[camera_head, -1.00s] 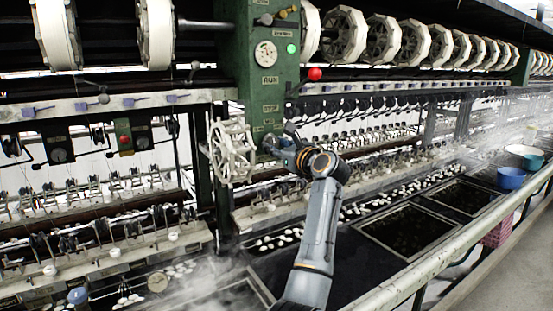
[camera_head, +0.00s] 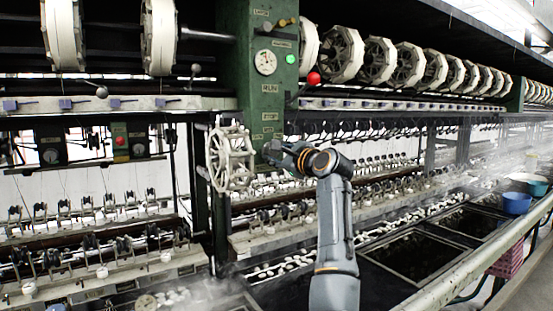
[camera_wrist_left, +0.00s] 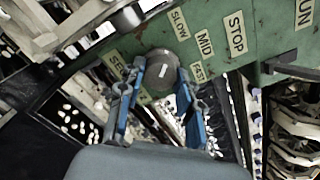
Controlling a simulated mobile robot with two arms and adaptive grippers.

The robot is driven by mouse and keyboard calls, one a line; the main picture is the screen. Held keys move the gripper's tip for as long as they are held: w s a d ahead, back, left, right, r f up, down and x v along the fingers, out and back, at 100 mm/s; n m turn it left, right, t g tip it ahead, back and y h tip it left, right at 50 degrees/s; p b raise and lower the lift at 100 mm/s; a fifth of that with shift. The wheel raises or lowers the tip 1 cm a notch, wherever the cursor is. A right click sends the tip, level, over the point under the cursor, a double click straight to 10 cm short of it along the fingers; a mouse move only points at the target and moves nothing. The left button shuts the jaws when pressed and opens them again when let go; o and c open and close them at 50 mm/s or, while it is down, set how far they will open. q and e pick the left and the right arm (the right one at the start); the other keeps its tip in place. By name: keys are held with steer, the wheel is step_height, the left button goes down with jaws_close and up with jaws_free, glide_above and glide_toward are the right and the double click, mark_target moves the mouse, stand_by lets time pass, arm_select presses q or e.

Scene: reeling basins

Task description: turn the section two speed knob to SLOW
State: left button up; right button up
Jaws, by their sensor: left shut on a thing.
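The section two speed knob (camera_wrist_left: 160,66) is a round grey knob with a short white mark, on the green panel (camera_wrist_left: 262,32) in the left wrist view. The labels SLOW (camera_wrist_left: 179,23), MID (camera_wrist_left: 204,43) and FAST (camera_wrist_left: 198,72) sit around its upper and right side. Which label the mark points at is hard to tell. My left gripper (camera_wrist_left: 155,95) has its blue fingers on either side of the knob and is shut on it. In the head view my left gripper (camera_head: 277,153) is at the lower green post and hides the knob. My right gripper is not in view.
A white spoked reel (camera_head: 231,158) stands just left of my left gripper. A red ball-ended lever (camera_head: 313,78) sticks out above it. Steaming basins (camera_head: 412,257) run to the right behind a long rail (camera_head: 470,262). A blue bowl (camera_head: 516,203) stands at the right.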

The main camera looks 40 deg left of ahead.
arm_select(q)
steer(key=shift+r, duration=0.2)
steer(key=o, duration=1)
steer(key=shift+o, duration=0.8)
steer(key=shift+a+f, duration=0.2)
steer(key=shift+d, duration=0.1)
steer(key=v, duration=1.2)
